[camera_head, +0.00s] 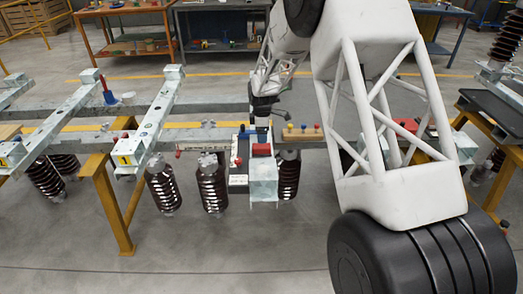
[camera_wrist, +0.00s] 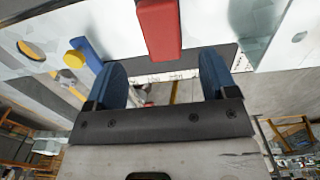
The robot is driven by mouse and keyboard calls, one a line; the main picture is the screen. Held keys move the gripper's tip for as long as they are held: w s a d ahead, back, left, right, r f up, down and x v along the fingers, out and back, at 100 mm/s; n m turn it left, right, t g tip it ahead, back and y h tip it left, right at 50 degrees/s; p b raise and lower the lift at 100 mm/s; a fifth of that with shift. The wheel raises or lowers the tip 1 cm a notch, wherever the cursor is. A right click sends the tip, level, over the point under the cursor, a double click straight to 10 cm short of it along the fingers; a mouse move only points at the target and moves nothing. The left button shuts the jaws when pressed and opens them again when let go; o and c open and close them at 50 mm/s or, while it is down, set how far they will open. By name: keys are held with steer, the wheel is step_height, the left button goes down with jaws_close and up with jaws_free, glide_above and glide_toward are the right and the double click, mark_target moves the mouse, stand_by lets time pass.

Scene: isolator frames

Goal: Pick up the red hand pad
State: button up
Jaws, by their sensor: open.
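The red hand pad (camera_wrist: 160,28) appears in the wrist view as a red block at the top centre, its near end lying between the tips of my gripper's two blue fingers (camera_wrist: 162,62). Gaps show on both sides, and the fingers are apart with nothing gripped. In the head view the red pad (camera_head: 262,150) sits at the end of a metal frame, directly below my gripper (camera_head: 262,128). Its contact with the fingers cannot be made out there.
A blue bar (camera_wrist: 88,52) and a yellow knob (camera_wrist: 74,58) stand left of the pad. A wooden block with coloured pegs (camera_head: 302,132) lies to the right. Dark ribbed insulators (camera_head: 212,188) hang below the frame. Another red object (camera_head: 405,125) shows behind my arm.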

mark_target(261, 146)
steer(key=shift+f, duration=1.1)
steer(key=shift+f, duration=0.1)
steer(key=shift+f, duration=2.5)
steer(key=shift+c, duration=0.3)
steer(key=c, duration=1)
